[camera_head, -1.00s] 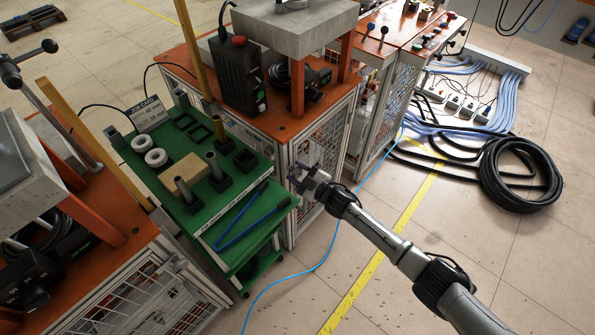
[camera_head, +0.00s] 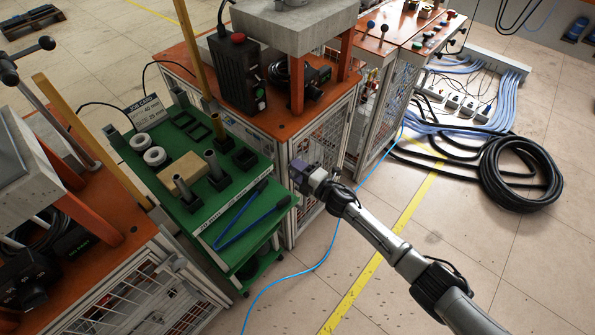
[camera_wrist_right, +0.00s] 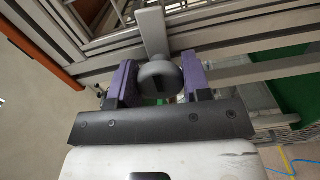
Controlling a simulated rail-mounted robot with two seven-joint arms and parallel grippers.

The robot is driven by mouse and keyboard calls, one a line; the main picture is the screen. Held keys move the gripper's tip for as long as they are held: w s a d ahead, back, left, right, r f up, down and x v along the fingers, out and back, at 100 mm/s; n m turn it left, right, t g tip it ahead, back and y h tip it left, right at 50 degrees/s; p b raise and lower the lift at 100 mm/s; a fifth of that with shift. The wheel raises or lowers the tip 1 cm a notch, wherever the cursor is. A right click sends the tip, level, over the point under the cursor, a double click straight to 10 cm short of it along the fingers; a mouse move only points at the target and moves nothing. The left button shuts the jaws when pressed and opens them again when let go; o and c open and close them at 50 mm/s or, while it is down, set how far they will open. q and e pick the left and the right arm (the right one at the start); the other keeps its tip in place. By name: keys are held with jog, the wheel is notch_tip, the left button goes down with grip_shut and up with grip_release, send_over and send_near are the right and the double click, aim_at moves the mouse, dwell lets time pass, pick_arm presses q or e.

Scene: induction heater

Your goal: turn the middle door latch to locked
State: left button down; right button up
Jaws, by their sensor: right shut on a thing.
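The middle door latch is a dark grey rounded knob (camera_wrist_right: 160,79) on a grey frame post, seen in the right wrist view. My right gripper (camera_wrist_right: 158,70) has its two purple fingers on either side of the knob and is shut on it. In the head view, my right gripper (camera_head: 300,174) is at the front corner of the middle cabinet's mesh door (camera_head: 310,188), where it hides the latch. I cannot read the latch's locked or unlocked marking. My left gripper is not in view.
A green cart (camera_head: 205,222) with cylinders, rings and blue-handled tongs (camera_head: 240,218) stands left of my right gripper. Orange-topped machines flank it. A blue hose (camera_head: 318,262) runs over the floor below my arm. A black cable coil (camera_head: 520,175) lies at right.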

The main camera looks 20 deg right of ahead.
jog(key=shift+n, duration=0.6)
jog(key=o, duration=0.9)
jog(key=shift+s+d, duration=0.1)
jog(key=shift+s, duration=0.1)
jog(key=p+v, duration=0.3)
jog(key=v, duration=1)
jog(key=shift+s+p, duration=0.2)
jog(key=shift+p, duration=0.15)
